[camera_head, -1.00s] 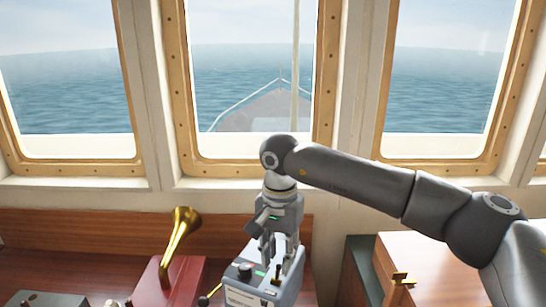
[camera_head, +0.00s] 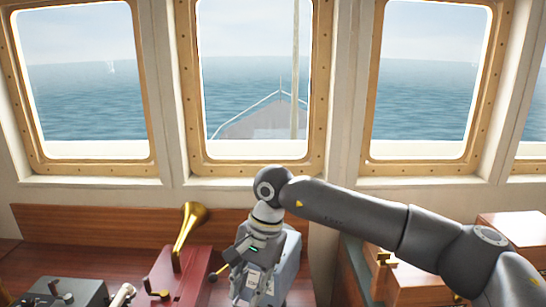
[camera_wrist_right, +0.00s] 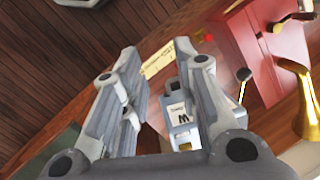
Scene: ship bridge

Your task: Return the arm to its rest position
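My right arm comes in from the right in the head view. Its gripper (camera_head: 254,292) points down in front of the blue-grey box (camera_head: 287,268) and hides much of it. In the right wrist view the two fingers of the right gripper (camera_wrist_right: 158,62) are spread apart with nothing held between them. The blue-grey box (camera_wrist_right: 180,112) with a white label shows beyond the gap, apart from the fingers as far as I can tell. My left gripper is not in view.
A red box (camera_head: 188,282) with a brass horn (camera_head: 188,232) stands left of the gripper. A grey lever unit (camera_head: 68,292) is at the lower left. A wooden cabinet (camera_head: 405,285) lies under the right arm. Windows line the back wall.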

